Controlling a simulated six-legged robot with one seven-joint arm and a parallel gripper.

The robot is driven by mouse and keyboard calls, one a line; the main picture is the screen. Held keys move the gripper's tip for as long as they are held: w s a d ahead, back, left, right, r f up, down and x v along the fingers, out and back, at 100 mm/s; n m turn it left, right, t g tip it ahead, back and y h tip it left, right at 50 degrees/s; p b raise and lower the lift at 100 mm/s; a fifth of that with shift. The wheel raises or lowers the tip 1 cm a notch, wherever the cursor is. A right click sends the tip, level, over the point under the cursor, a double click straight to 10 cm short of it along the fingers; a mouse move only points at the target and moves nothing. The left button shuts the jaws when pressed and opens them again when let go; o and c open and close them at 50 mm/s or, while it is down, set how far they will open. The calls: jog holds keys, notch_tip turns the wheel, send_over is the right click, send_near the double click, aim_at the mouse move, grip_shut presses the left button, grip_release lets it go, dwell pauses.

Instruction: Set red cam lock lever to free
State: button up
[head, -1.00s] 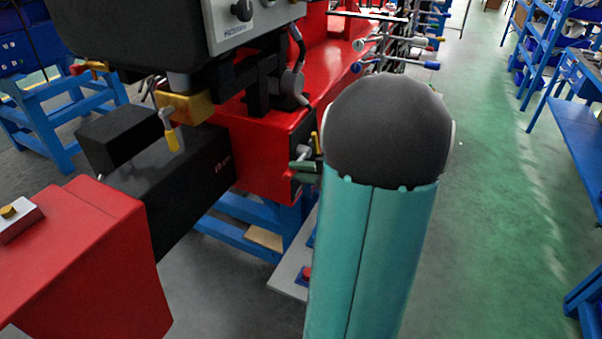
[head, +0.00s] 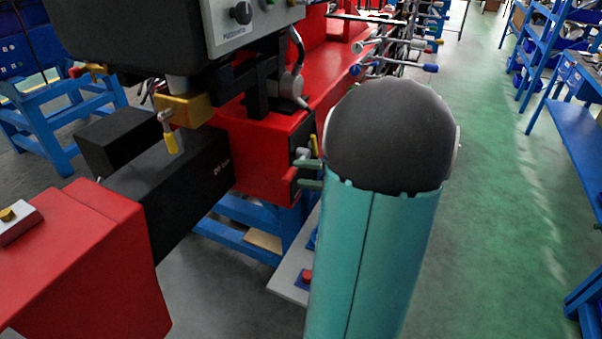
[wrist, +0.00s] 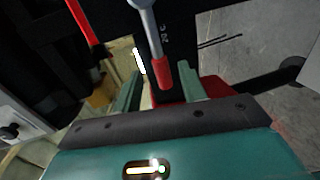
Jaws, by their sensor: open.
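In the wrist view a lever with a silver shaft and red grip (wrist: 161,73) hangs down between the two green fingers of my gripper (wrist: 158,68). The fingers are open, with visible gaps on both sides of the red grip. I cannot tell how deep the grip sits between them. In the head view my gripper (head: 299,173) points left at the dark end face of the red machine block (head: 262,150). A grey-tipped lever (head: 302,153) shows just above the fingers. The red grip is not clear in the head view.
A second red bar (wrist: 82,18) with a black end crosses the upper left of the wrist view. A blue frame (head: 235,235) lies below. Green floor (head: 490,180) is clear at right.

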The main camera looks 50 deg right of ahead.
jog(key=v, duration=1.2)
jog(key=w+a+n+g+y, duration=0.4)
jog(key=w+a+n+g, duration=0.15)
jog(key=a+n, duration=0.7)
jog(key=a+r+m+g+h, duration=0.1)
jog(key=a+m+h, duration=0.3)
jog(key=a+m, duration=0.7)
jog(key=a+r+m+g+h, duration=0.1)
jog(key=a+m+g+h, duration=0.2)
jog(key=a+m, duration=0.9)
jog(key=m+h, duration=0.1)
jog(key=m, duration=0.9)
jog(key=shift+r, duration=0.35)
